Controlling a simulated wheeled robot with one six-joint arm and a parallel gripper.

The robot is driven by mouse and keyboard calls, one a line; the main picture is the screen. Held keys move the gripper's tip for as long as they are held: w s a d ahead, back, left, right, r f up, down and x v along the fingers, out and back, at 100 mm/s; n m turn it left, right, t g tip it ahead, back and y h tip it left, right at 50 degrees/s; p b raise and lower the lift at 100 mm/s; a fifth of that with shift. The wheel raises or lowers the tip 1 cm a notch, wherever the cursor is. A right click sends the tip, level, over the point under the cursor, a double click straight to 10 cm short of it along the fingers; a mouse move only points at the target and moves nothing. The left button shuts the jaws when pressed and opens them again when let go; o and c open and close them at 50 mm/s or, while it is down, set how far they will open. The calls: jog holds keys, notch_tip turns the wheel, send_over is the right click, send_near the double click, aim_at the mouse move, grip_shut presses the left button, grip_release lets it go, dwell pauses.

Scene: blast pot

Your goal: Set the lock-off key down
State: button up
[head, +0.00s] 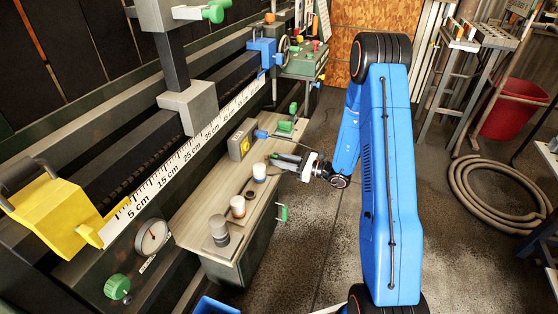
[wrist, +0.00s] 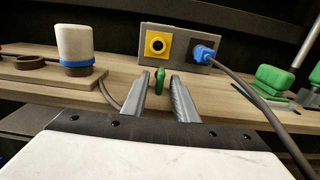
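A small green piece, which looks like the lock-off key (wrist: 160,80), stands out between my fingertips in the wrist view, just above the wooden bench top. My gripper (wrist: 158,84) is open, with a narrow gap showing on each side of the green piece. I cannot tell whether the piece rests on the bench. Behind it is a grey box (wrist: 175,47) with a yellow plate and a round black socket (wrist: 157,43). In the head view my gripper (head: 286,163) is low over the bench (head: 190,215), reaching in from its right side.
A white cylinder with a blue band (wrist: 75,45) stands left of my gripper, with a dark ring (wrist: 30,62) beside it. A blue plug (wrist: 203,53) with a grey cable (wrist: 255,100) runs past on the right, near a green block (wrist: 275,80).

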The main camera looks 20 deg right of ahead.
jog(key=shift+d+r, duration=0.1)
jog(key=shift+r, duration=0.1)
jog(key=v, duration=1.2)
jog(key=s+a+r+n+g+h, duration=0.2)
jog(key=s+a+r+n+g, duration=0.45)
jog(key=s, duration=0.35)
jog(key=s+a+r+n+g+h, duration=0.1)
jog(key=s+a+r+n+g, duration=0.4)
jog(key=s+a+r+n, duration=0.3)
jog(key=s+d+r+n+t+h, duration=0.2)
jog(key=s+d+r+n+h, duration=0.2)
jog(key=s, duration=0.5)
jog(key=s+d+r+n+t+h, duration=0.3)
jog(key=s+d+r+n+h, duration=0.2)
jog(key=s, duration=0.4)
jog(key=d+n+h, duration=0.1)
jog(key=h, duration=0.1)
jog(key=shift+s+r+n+t+h, duration=0.2)
jog(key=shift+r+n+t+h, duration=0.05)
jog(key=shift+n+t+h, duration=0.1)
dwell(0.5)
